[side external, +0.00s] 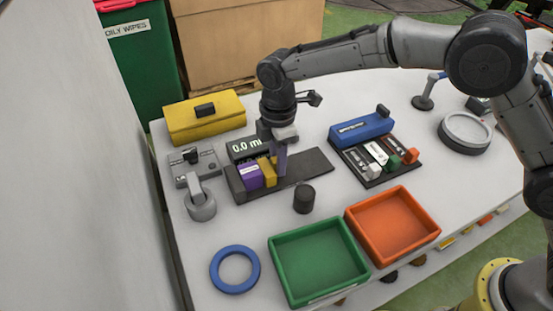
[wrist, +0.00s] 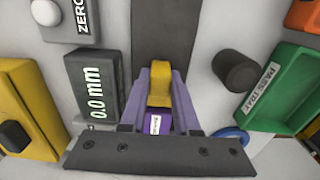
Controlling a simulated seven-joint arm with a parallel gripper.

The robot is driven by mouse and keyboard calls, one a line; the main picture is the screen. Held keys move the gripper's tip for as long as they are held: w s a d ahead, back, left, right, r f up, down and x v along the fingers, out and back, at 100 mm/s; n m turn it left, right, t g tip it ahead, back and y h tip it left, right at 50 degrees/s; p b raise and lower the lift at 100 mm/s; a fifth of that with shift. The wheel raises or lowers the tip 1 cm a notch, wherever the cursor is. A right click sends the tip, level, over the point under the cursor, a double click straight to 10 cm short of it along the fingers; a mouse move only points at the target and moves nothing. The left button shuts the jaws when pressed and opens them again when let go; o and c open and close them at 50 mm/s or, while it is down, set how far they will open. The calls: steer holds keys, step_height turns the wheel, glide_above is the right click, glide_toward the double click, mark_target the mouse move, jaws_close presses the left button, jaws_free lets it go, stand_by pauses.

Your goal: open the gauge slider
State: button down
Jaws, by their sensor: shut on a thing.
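The gauge is a dark flat rail (side external: 305,172) on the white table, with a purple block (side external: 249,177) near its left end. A yellow slider (side external: 266,172) stands right beside the purple block; I see no clear gap between them. The display (side external: 247,148) behind reads 0.0 mm, also in the wrist view (wrist: 92,100). My gripper (side external: 279,165) points down over the rail. In the wrist view its two lavender fingers (wrist: 161,84) are shut on the yellow slider (wrist: 159,98), one on each side. The purple block (wrist: 155,123) shows below it there.
The rail is bare to the right of my gripper. A black knob (side external: 304,199) stands in front of it. Green (side external: 284,296) and orange (side external: 437,228) trays lie at the front. A blue block (side external: 361,128) with several small blocks sits to the right, a yellow box (side external: 204,125) behind left.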

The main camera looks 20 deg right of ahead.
steer(key=d, duration=0.8)
steer(key=shift+d, duration=0.2)
steer(key=c, duration=0.6)
jaws_free()
steer(key=shift+c, duration=0.2)
steer(key=shift+a+r, duration=0.1)
steer(key=shift+r, duration=0.3)
step_height(320, 180, up, 13)
